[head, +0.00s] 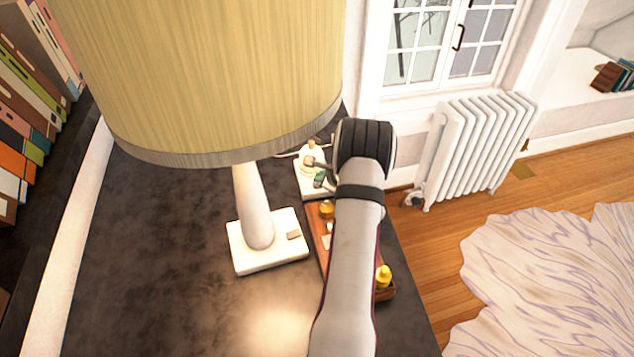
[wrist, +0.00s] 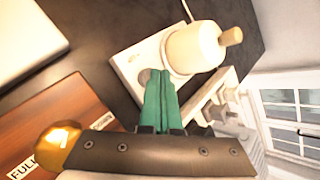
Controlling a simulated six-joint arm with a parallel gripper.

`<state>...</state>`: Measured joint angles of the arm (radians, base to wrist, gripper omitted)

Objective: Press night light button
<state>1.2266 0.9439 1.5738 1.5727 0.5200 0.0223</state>
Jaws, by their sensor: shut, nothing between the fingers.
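The night light is a small cream lamp with a wooden tip on a white square base. In the wrist view its body (wrist: 196,50) is right of my fingertips, and a round grey button (wrist: 143,76) sits on the base (wrist: 122,62). In the head view the night light (head: 308,165) stands at the far end of the dark table, partly hidden by my wrist. My gripper (wrist: 160,76) has its green fingers together and empty, with the tips at the button's right edge, partly covering it. I cannot tell whether they touch it. The gripper (head: 318,173) also shows in the head view.
A large lamp with a yellow shade (head: 205,70) and white base (head: 268,258) stands left of my arm. A wooden board (head: 318,236) with gold knobs lies beneath my arm; it also shows in the wrist view (wrist: 40,128). A white radiator (head: 475,145) stands beyond the table. Bare table lies left.

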